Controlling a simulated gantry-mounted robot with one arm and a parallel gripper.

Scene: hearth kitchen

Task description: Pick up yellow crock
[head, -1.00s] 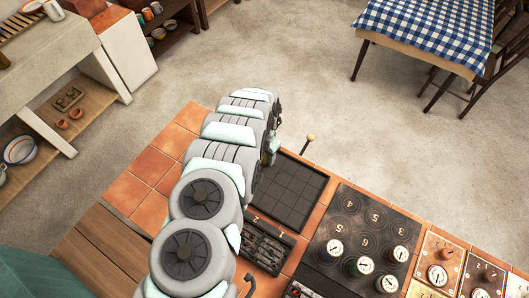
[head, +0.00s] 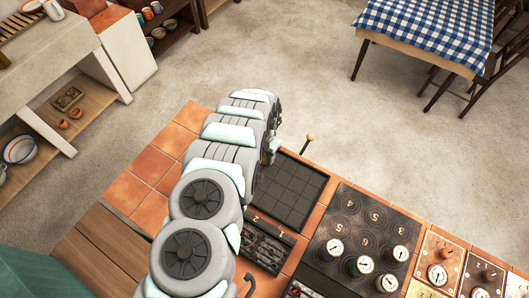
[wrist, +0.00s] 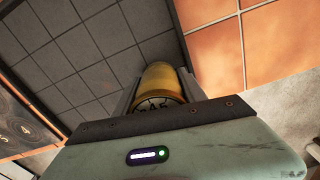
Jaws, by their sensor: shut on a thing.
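In the wrist view the yellow crock (wrist: 161,82) sits between the two fingers of my gripper (wrist: 160,90), which is shut on it. Dark markings show on the crock's near face, partly cut off by the gripper body. The crock is over or on the dark gridded plate (wrist: 95,55), near its border with the orange tiles. I cannot tell whether it touches the plate. In the head view my arm hides the crock; the plate (head: 290,193) shows to the right of the arm's end.
A black hob (head: 357,235) with numbered rings and several dial-topped pots stands right of the plate. A lever with a round knob (head: 310,137) rises at the plate's far edge. Orange tiles (head: 150,165) left of my arm are clear. A checked table (head: 425,30) stands far off.

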